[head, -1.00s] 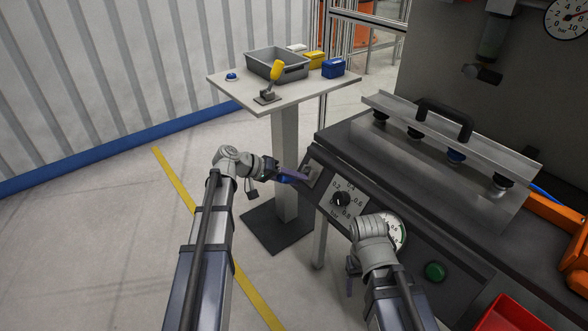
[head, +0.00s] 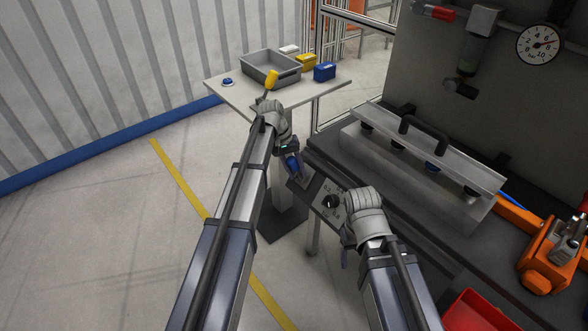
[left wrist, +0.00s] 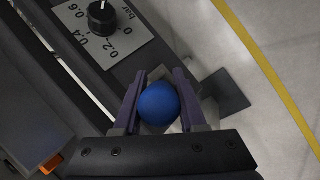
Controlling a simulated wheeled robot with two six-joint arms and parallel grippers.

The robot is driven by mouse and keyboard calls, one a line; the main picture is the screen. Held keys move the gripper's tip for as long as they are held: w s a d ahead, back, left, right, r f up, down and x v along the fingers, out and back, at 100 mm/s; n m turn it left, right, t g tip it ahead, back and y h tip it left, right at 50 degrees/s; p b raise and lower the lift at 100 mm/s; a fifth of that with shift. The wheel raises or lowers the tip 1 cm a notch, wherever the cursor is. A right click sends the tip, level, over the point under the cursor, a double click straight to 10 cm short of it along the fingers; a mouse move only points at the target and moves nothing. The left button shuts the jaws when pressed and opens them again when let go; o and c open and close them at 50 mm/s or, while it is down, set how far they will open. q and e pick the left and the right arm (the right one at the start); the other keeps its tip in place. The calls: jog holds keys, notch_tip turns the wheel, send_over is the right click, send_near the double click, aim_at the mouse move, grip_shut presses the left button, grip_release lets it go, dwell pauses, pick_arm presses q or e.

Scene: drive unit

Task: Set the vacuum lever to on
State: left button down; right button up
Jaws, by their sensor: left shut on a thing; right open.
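In the left wrist view a round blue knob (left wrist: 158,103) sits between the two fingers of my left gripper (left wrist: 158,100), which is shut on it. It looks like the ball of the vacuum lever at the left end of the bench's control panel; its stem and any on or off marks are hidden. In the head view my left gripper (head: 294,170) and the knob (head: 292,163) are just left of the panel. My right gripper (head: 344,256) is open and empty by the panel's front, its fingers mostly hidden behind my arm.
A black dial knob (head: 330,201) with a bar scale is beside the lever. A clamp bar (head: 430,160) and red bin (head: 482,312) are on the right.

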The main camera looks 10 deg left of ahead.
aim_at(293, 156)
pick_arm(q)
jog(key=shift+w+d+r+g+y, duration=0.1)
jog(key=shift+w+d+g+y, duration=0.05)
jog(key=shift+g+y, duration=0.2)
dwell(0.4)
jog(key=shift+c, duration=2.4)
grip_release()
jog(key=p+v, duration=0.7)
jog(key=v, duration=0.1)
jog(key=shift+p, duration=0.4)
